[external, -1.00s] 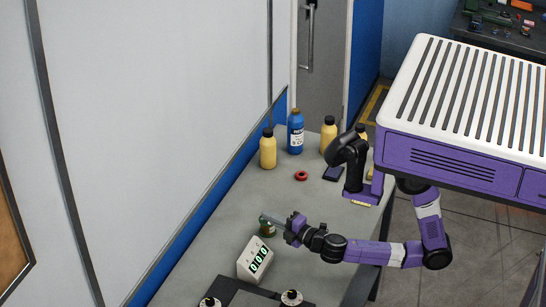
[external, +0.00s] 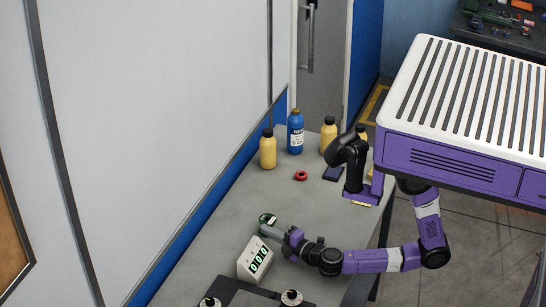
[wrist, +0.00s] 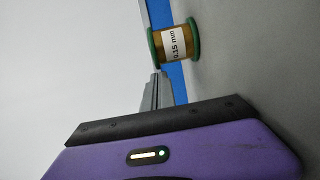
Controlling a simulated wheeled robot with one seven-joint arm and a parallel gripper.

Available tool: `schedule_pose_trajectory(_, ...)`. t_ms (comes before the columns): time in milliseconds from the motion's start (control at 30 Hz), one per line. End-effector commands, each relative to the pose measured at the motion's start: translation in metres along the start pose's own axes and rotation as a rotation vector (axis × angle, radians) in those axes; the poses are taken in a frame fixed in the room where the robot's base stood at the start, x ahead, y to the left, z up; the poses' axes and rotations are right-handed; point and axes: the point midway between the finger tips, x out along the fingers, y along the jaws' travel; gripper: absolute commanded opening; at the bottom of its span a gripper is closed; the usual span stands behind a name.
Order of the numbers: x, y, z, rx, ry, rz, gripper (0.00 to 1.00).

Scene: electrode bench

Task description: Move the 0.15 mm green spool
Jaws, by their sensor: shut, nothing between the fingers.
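The green spool (wrist: 176,42) has green end discs, a copper-coloured winding and a white label reading "0.15 mm" in the wrist view. In the external view its green top (external: 268,219) shows on the bench behind the electronic display, and its lower part is hidden behind my fingers. My gripper (external: 266,231) is shut and empty, reaching in from the right at the near side of the spool. In the wrist view the shut fingers (wrist: 159,82) point towards the spool, which lies beyond their tips. I cannot tell whether they touch it.
The bench (external: 225,215) is clear between.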

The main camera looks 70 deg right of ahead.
Motion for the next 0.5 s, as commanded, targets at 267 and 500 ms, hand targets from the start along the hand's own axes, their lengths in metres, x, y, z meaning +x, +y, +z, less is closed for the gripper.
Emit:
schedule_pose_trajectory(267, 0.014, -0.003, 0.059, -0.003, -0.009, 0.000, 0.00)
schedule_pose_trajectory(500, 0.032, 0.000, 0.129, -0.003, -0.009, 0.000, 0.00)
